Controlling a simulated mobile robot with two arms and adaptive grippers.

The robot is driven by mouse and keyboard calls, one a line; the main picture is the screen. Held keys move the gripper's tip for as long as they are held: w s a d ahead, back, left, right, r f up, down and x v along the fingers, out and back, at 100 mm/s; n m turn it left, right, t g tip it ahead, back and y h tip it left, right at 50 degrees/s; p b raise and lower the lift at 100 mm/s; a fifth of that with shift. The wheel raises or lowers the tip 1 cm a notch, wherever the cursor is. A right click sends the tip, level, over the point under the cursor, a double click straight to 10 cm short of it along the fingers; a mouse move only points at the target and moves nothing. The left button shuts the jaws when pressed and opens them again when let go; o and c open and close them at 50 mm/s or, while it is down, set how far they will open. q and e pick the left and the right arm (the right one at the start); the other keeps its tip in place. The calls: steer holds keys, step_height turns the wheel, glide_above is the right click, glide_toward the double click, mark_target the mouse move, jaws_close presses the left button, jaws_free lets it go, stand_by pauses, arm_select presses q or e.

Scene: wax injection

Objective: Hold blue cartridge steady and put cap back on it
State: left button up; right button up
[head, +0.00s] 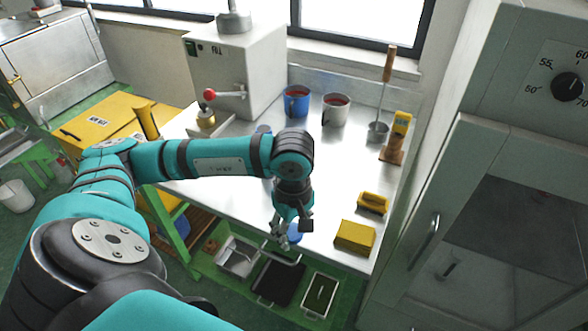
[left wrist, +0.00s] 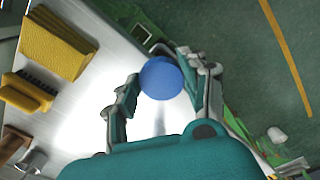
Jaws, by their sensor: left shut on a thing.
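My left gripper (head: 284,233) is low over the front edge of the metal table, pointing down. It is shut on a round blue piece, which I take as the blue cartridge (head: 295,233). In the left wrist view the blue cartridge (left wrist: 161,78) shows end-on as a smooth disc between the two fingers (left wrist: 160,98). Its lower part is hidden, and I cannot tell whether a cap sits on it. No separate cap can be made out. My right gripper is not in view.
A yellow block (head: 355,237) and a yellow brush (head: 372,203) lie right of the gripper. Trays (head: 279,281) sit below the table edge. A grey cabinet (head: 450,220) bounds the right.

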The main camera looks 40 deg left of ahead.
arm_select(q)
steer(key=d+r+m, duration=0.5)
steer(key=d+m, duration=0.2)
steer(key=m, duration=0.7)
steer(key=shift+w+d+r+m, duration=0.2)
steer(key=shift+w+d+m, duration=0.05)
steer(key=shift+d+m, duration=0.15)
steer(key=shift+a, duration=0.1)
